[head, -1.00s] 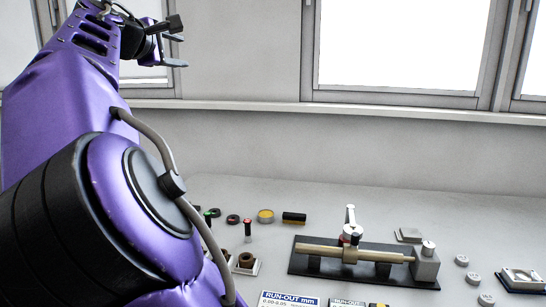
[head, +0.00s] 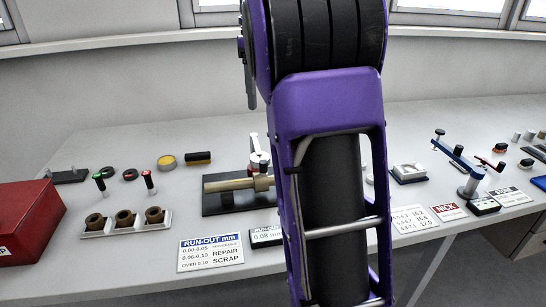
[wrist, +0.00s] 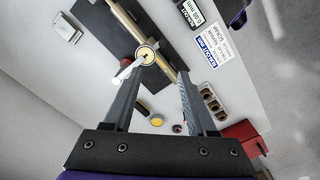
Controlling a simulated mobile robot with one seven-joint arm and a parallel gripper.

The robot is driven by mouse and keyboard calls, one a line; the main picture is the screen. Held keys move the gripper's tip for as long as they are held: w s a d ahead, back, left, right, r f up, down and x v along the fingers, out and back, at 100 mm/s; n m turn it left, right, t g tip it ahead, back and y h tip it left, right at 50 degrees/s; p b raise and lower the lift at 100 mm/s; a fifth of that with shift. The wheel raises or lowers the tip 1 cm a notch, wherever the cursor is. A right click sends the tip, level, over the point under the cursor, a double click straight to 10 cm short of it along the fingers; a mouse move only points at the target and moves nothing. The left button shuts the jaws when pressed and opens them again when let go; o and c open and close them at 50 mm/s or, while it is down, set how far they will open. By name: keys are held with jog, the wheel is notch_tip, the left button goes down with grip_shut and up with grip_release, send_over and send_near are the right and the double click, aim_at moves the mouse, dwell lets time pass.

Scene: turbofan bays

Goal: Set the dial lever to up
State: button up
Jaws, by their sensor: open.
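The run-out fixture is a black base (head: 222,203) with a tan shaft (head: 222,184) lying along it. Its dial indicator (head: 259,160) has a pale lever (head: 254,143) standing up from it in the head view; my arm hides the fixture's right part. In the wrist view the round dial (wrist: 146,55) faces me, and the pale lever (wrist: 123,75) sticks out toward the lower left, near the left finger. My gripper (wrist: 160,78) is open, with the dial beyond and between its fingertips. I see no contact with the lever.
A stand with brown rings (head: 126,219), red and green plug gauges, a yellow tin (head: 167,162) and a run-out sign (head: 210,252) surround the fixture. A red box (head: 28,222) stands at far left. A blue-armed gauge (head: 458,155) stands at right.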

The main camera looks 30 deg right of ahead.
jog(key=b, duration=0.5)
send_near(263, 162)
jog(key=f, duration=0.9)
jog(key=shift+w+d+f, duration=0.15)
jog(key=shift+d+f, duration=0.1)
grip_shut()
dwell(0.7)
